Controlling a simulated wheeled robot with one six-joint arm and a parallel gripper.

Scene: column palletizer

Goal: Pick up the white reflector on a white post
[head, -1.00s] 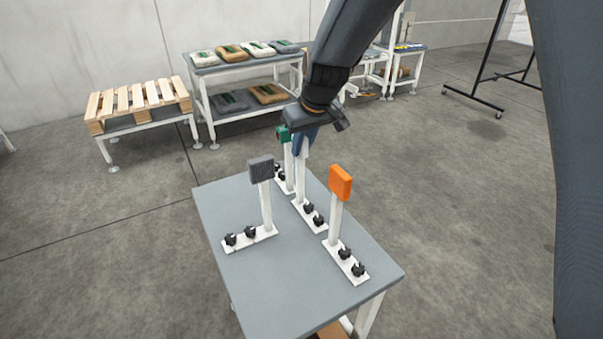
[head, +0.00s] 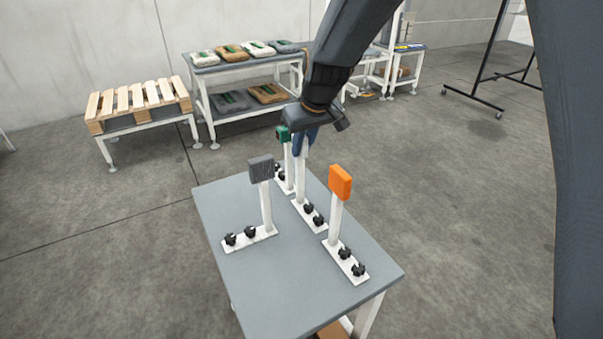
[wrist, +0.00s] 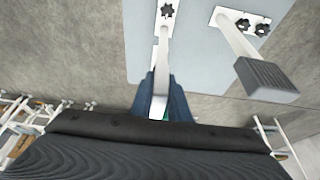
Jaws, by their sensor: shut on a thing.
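A white post (head: 300,183) stands upright on a white base with black knobs on the grey table. My gripper (head: 302,145) is at the top of this post, and its blue fingers are shut on it. In the wrist view, the gripper (wrist: 160,95) has its two blue fingers on either side of the white post (wrist: 161,55). The reflector at the top of the post is mostly hidden by the fingers, so its face does not show clearly. The base appears to rest on the table.
On the grey table (head: 285,278) stand a dark grey block on a post (head: 261,169), an orange block on a post (head: 341,182) and a green one (head: 283,134). They are close around the gripped post. A pallet (head: 138,100) and a shelf with bags (head: 245,66) stand behind.

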